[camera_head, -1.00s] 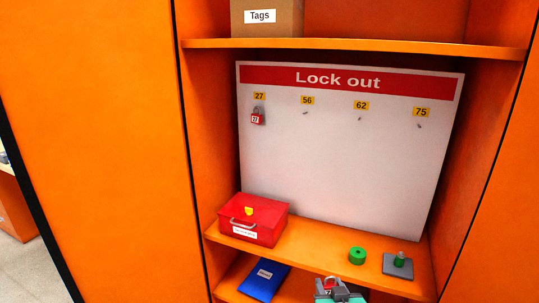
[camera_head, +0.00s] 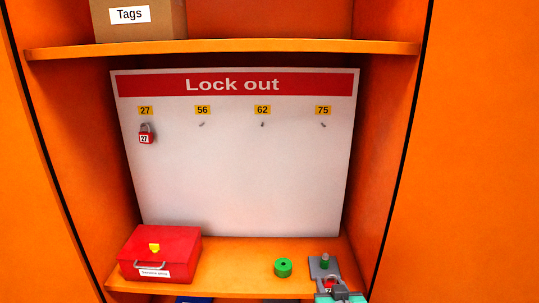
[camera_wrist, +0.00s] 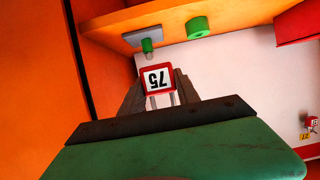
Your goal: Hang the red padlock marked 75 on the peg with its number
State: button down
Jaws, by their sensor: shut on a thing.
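The red padlock marked 75 (camera_wrist: 158,78) is held in my gripper (camera_wrist: 160,92). In the wrist view its number appears upside down and its shackle points toward the gripper. In the head view my gripper (camera_head: 331,288) is at the bottom right edge, with a bit of the padlock (camera_head: 329,283) showing. The peg under label 75 (camera_head: 323,125) is bare, at the right of the white Lock out board (camera_head: 240,180). My gripper appears well below that peg in the head view.
A red padlock marked 27 (camera_head: 146,134) hangs under label 27. Pegs 56 (camera_head: 201,125) and 62 (camera_head: 262,125) are bare. The lower shelf holds a red box (camera_head: 170,247), a green ring (camera_head: 283,267) and a grey plate with a green knob (camera_head: 324,262). An upper shelf (camera_head: 240,47) juts out above.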

notch_tip(320, 180, up, 18)
jog(key=w+p, duration=0.1)
jog(key=p, duration=0.9)
jog(key=shift+d+f, duration=0.15)
jog(key=shift+d, duration=0.2)
